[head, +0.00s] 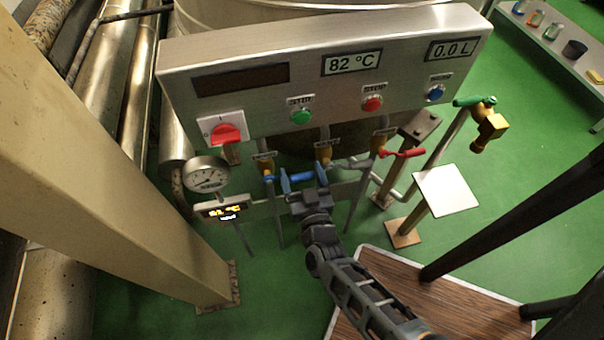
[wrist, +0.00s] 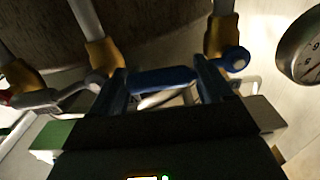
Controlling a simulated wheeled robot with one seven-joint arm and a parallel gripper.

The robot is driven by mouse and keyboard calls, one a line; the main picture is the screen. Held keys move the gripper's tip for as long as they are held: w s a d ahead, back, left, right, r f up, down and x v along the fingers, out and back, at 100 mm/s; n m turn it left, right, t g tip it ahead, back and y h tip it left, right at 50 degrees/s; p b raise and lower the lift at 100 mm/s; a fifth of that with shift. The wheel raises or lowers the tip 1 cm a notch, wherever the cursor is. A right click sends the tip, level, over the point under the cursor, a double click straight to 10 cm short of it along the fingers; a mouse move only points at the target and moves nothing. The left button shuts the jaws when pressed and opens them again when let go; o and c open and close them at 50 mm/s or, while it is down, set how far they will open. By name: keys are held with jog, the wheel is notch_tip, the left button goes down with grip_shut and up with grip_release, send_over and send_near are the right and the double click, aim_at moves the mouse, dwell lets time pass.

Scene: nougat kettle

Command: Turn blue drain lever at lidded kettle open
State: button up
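The blue drain lever (head: 298,177) sits under the leftmost yellow valve (head: 265,163), below the kettle's control panel. It lies roughly level, pointing right from its pivot. In the wrist view the blue lever (wrist: 165,79) spans the gap between my two fingers, its pivot past the right finger. My gripper (head: 304,179) is open at the lever; it also shows in the wrist view (wrist: 163,88). The fingers stand wide apart along the lever's length. Whether they touch it, I cannot tell. The kettle (head: 290,12) is mostly hidden behind the panel.
A grey lever (head: 348,164) and a red lever (head: 403,153) sit close right of the blue one. A round gauge (head: 206,174) is to the left. The panel (head: 320,65) overhangs above. A thick beige post (head: 120,160) stands left; a small square plate (head: 446,190) stands right.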

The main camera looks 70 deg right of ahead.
jog(key=c, duration=1.3)
jog(key=shift+f+m+b, duration=1.15)
jog(key=shift+m+b, duration=0.15)
jog(key=shift+b, duration=0.1)
jog(key=shift+w+a+f+m+b, duration=0.9)
jog(key=shift+m+b, duration=0.95)
jog(key=shift+m, duration=0.7)
jog(key=shift+w+a+f+m+b, duration=0.65)
jog(key=shift+w+f+m+b, duration=0.5)
jog(key=shift+m+b, duration=1.1)
jog(key=shift+w+a+f+m+b, duration=1)
jog(key=shift+m+b, duration=0.5)
jog(key=shift+m, duration=1.4)
jog(key=shift+s+d+f, duration=0.1)
jog(key=shift+s+d, duration=0.05)
jog(key=shift+d, duration=0.05)
jog(key=o, duration=1.4)
